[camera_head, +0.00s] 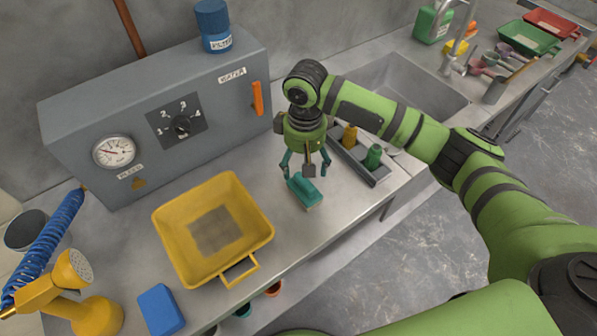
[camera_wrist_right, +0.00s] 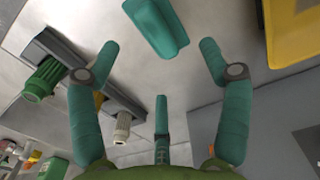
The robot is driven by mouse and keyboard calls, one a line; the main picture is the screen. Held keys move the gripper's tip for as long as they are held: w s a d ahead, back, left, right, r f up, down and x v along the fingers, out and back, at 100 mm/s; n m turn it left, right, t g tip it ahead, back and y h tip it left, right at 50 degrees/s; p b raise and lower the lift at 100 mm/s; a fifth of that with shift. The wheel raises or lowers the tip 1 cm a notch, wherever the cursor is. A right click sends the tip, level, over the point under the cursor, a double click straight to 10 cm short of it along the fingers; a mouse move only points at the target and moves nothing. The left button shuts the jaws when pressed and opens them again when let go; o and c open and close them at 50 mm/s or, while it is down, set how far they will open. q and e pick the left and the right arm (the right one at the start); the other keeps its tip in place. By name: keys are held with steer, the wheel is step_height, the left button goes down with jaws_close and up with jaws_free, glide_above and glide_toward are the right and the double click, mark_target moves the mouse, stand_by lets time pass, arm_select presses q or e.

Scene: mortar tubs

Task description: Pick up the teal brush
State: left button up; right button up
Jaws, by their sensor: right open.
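The teal brush (camera_head: 305,188) lies on the grey worktop to the right of the yellow tub, with a tan edge at its lower right end. It also shows in the right wrist view (camera_wrist_right: 157,27), at the top and partly cut off by the frame. My right gripper (camera_head: 306,173) points down just above the brush. In the wrist view its teal fingers (camera_wrist_right: 160,48) are spread apart with nothing between them, and the brush lies beyond the tips. My left gripper is in neither view.
A yellow tub (camera_head: 176,222) stands left of the brush. A grey tray (camera_head: 342,160) with a yellow and a green piece is close on the right. The grey control box (camera_head: 90,120) stands behind. A blue block (camera_head: 161,309) lies at the front left. The worktop's front edge is near.

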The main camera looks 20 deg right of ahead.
mark_target(305, 182)
steer(key=f, duration=0.1)
steer(key=s+f+p, duration=0.1)
steer(key=f+p, duration=0.1)
steer(key=shift+s+f, duration=0.2)
steer(key=shift+s, duration=0.05)
step_height(305, 182, down, 2)
steer(key=shift+f, duration=0.25)
steer(key=shift+w+f, duration=0.15)
steer(key=shift+f, duration=0.2)
steer(key=shift+c, duration=1.3)
jaws_close()
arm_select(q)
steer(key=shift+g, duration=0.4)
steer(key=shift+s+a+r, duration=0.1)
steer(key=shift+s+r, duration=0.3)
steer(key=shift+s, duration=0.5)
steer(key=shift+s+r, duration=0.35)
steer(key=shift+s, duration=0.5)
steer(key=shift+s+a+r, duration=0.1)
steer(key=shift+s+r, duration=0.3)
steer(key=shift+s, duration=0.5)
arm_select(e)
steer(key=shift+s, duration=0.2)
